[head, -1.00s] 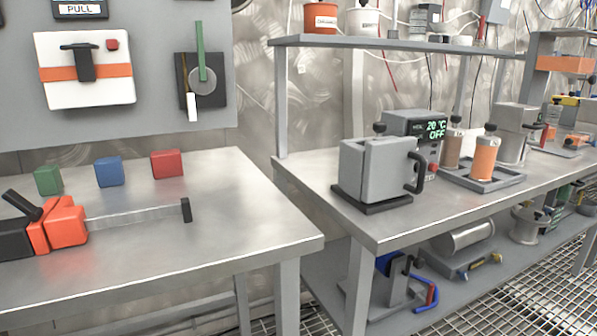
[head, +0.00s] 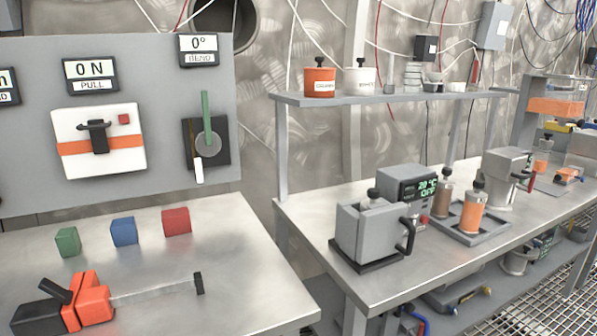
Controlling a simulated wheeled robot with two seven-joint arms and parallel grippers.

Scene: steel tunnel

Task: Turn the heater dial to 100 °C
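The heater (head: 403,180) is a grey box on the right bench. Its dark display (head: 420,188) shows green text that reads about 20 °C and OFF. A small red part (head: 424,219) shows low on its front; I cannot make out the dial clearly. A grey block-shaped vessel (head: 366,234) with a black handle stands in front of the heater and hides part of it. Neither of my grippers is in view.
A tray (head: 447,229) with an orange-banded jar (head: 472,209) stands right of the heater. A shelf (head: 372,98) with containers (head: 319,82) runs above. The left table (head: 232,262) holds a red tool (head: 93,303) and three cubes (head: 123,231). A panel (head: 160,100) stands behind it.

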